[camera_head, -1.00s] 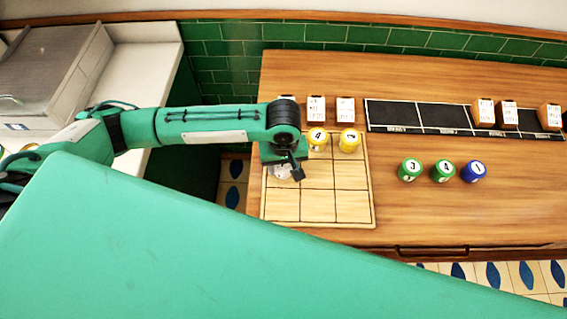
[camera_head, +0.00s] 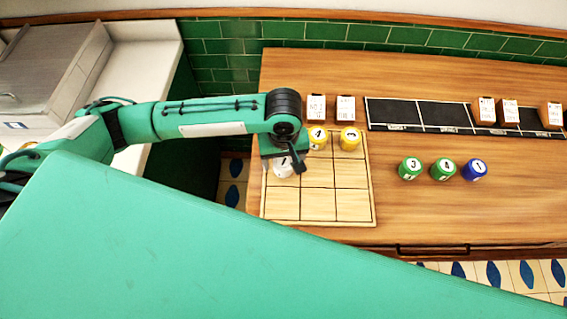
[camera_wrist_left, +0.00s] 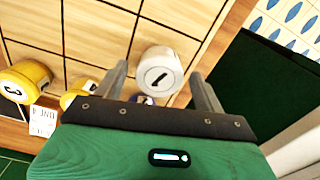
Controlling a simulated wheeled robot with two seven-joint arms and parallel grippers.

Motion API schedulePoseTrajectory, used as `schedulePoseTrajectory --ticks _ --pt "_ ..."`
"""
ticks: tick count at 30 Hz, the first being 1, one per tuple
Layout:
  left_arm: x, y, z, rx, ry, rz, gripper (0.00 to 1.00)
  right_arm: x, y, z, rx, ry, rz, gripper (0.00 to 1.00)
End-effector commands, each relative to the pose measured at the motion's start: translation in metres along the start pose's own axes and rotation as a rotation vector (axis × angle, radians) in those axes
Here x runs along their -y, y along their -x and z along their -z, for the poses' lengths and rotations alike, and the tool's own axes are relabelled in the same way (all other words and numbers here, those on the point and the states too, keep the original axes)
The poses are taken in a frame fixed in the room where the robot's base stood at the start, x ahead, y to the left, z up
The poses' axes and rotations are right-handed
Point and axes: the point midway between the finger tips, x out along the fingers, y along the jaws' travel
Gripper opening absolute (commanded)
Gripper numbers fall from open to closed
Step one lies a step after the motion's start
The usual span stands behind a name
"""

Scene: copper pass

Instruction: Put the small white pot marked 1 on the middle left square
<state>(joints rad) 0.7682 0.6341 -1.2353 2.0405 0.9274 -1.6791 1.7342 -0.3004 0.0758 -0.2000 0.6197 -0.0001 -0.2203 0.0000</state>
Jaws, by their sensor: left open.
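The small white pot marked 1 (camera_head: 283,168) stands upright on the middle left square of the wooden grid board (camera_head: 319,205). In the left wrist view, the white pot (camera_wrist_left: 158,75) shows its top between two spread fingers. My left gripper (camera_head: 290,160) is open above the pot and partly covers it in the head view. The left gripper (camera_wrist_left: 160,85) has a gap between its fingers and the pot. The top left square is hidden by my gripper in the head view. My right gripper is not in view.
Yellow pots (camera_head: 318,139) (camera_head: 349,139) stand on the top middle and top right squares. A bluish pot (camera_wrist_left: 143,100) shows partly behind the gripper edge. Two green pots (camera_head: 410,169) (camera_head: 443,170) and a blue pot (camera_head: 474,170) stand right of the board. A black tray (camera_head: 445,116) lies behind.

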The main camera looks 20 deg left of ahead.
Motion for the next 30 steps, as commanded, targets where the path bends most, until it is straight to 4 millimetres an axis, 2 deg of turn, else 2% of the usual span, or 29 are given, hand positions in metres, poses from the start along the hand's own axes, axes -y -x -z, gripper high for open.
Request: schedulePoseTrajectory --ticks 6,13,18,30 --pt "-0.001 0.048 0.0 -0.002 -0.002 -0.004 0.71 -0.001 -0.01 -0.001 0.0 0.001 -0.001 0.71" --pt "-0.001 0.085 0.0 0.0 -0.001 -0.002 0.71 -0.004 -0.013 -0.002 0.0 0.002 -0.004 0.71" --pt "0.0 0.095 0.0 0.0 0.0 0.0 0.71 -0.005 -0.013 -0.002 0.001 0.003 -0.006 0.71" --pt "0.0 0.095 0.0 0.001 0.0 0.0 0.71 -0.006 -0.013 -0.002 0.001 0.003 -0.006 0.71"
